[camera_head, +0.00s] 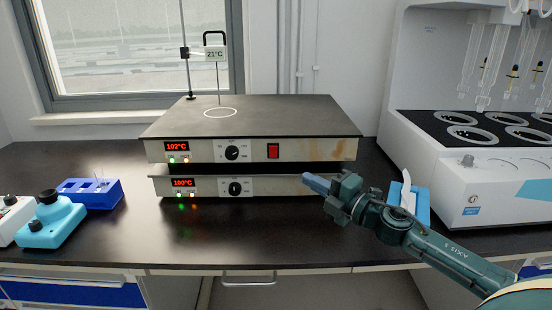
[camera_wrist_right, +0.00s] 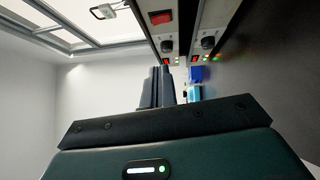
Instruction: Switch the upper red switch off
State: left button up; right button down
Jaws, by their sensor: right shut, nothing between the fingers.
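The upper red switch (camera_head: 273,151) is on the front panel of the upper hot plate (camera_head: 320,150), right of its black knob (camera_head: 232,153). The upper display (camera_head: 177,146) is lit and reads about 192°C. In the right wrist view the red switch (camera_wrist_right: 161,17) shows at the top, ahead of the fingers. My right gripper (camera_head: 308,180) is shut and empty, in front of the lower hot plate (camera_head: 285,186), below and right of the switch and apart from it. Its fingers also show in the right wrist view (camera_wrist_right: 158,88). My left gripper is not in view.
A blue tissue box (camera_head: 421,207) stands behind my right arm, near the white multi distiller (camera_head: 480,200). A turquoise device (camera_head: 50,222) and a blue rack (camera_head: 98,192) stand at the left. The dark bench top in front of the plates is clear.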

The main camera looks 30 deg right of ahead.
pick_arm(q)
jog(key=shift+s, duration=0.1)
pick_arm(e)
jog(key=p, duration=0.2)
send_near(273, 152)
jog(key=w+a+r, duration=0.1)
jog(key=w+a, duration=0.1)
jog(key=a, duration=0.3)
jog(key=w, duration=0.1)
jog(key=w+d, duration=0.2)
jog(key=shift+w+r, duration=0.15)
jog(key=shift+w, duration=0.25)
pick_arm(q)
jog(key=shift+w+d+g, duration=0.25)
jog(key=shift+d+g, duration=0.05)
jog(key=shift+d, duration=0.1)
pick_arm(e)
jog(key=shift+r, duration=0.1)
